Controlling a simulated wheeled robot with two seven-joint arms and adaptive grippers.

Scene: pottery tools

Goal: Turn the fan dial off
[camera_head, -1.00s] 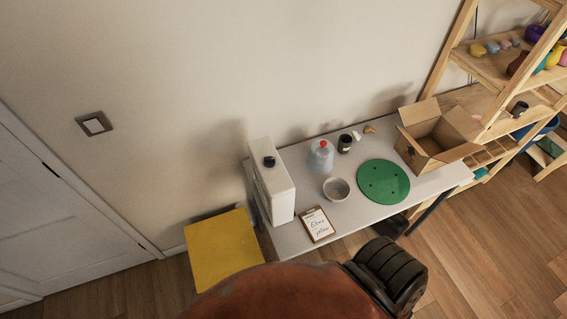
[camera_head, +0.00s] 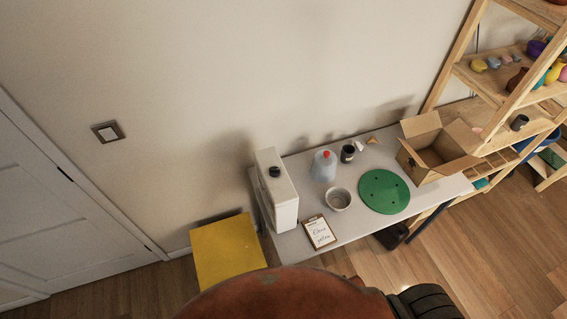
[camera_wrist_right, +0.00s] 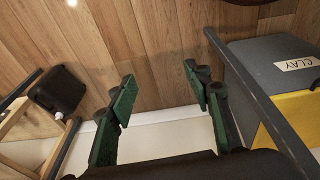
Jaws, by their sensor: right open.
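A white box-shaped unit (camera_head: 284,213) stands upright at the left end of the table in the head view. A round black dial (camera_head: 275,171) sits on its top face. Which way the dial is turned is too small to tell. My right gripper (camera_wrist_right: 160,88) shows in the right wrist view with its two green-padded fingers spread and nothing between them. The dial is not seen in that view. Neither gripper shows in the head view, and my left gripper is in no view.
On the table (camera_head: 292,244) are a clear bottle with a red cap (camera_head: 324,168), a dark jar (camera_head: 347,153), a bowl (camera_head: 338,199), a clipboard (camera_head: 319,232), a green disc (camera_head: 384,191) and an open cardboard box (camera_head: 428,174).

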